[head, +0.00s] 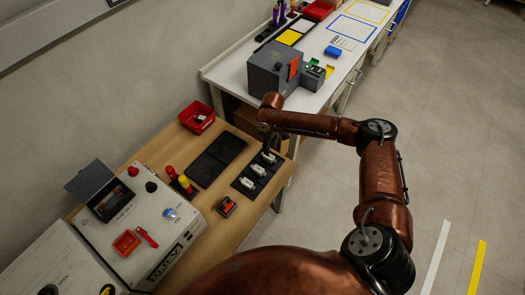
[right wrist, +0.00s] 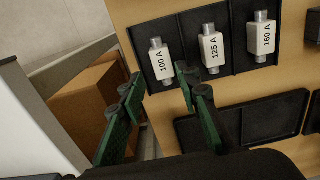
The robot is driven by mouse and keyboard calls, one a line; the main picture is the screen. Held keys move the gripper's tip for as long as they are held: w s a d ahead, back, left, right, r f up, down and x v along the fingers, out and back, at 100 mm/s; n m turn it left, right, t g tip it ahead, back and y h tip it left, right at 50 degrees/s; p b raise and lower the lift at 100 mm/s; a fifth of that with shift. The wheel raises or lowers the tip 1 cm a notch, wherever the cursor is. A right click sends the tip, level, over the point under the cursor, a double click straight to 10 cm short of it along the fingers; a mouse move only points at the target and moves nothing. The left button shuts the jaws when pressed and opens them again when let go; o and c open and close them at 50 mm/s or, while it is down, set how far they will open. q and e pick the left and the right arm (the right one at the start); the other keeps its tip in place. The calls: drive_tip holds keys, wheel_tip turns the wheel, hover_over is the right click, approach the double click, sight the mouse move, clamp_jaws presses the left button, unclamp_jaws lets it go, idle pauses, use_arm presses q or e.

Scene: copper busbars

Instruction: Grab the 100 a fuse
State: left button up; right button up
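The 100 A fuse (right wrist: 160,62) is a white block with metal ends. It lies in the first slot of a black tray (right wrist: 180,28), beside the 125 A fuse (right wrist: 211,48) and the 160 A fuse (right wrist: 261,38). In the head view the 100 A fuse (head: 269,157) is at the tray's far end, partly under my right gripper (head: 267,148). In the right wrist view my right gripper (right wrist: 160,88) is open and empty. Its green fingers are apart, with the 100 A fuse showing just beyond and between the tips. My left gripper is not in view.
An empty black tray (head: 215,158) and a red bin (head: 196,117) are on the wooden table. A control panel (head: 140,225) stands at the left. A grey box (head: 274,72) stands on the white bench. A cardboard box (right wrist: 90,100) is beyond the table edge.

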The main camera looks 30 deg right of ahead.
sight(269, 158)
drive_tip(key=shift+w+f, duration=0.15)
drive_tip(key=shift+f, duration=0.25)
wheel_tip(269, 158, down, 3)
drive_tip(key=shift+a+r+b, duration=0.1)
drive_tip(key=shift+a+b, duration=0.05)
drive_tip(key=shift+b, duration=0.55)
wheel_tip(269, 158, down, 4)
drive_tip(key=shift+r+b, duration=0.1)
drive_tip(key=shift+b, duration=0.7)
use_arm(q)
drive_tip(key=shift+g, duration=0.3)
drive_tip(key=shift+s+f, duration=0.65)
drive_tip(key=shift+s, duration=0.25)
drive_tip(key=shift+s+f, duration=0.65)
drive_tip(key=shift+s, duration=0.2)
use_arm(e)
clamp_jaws()
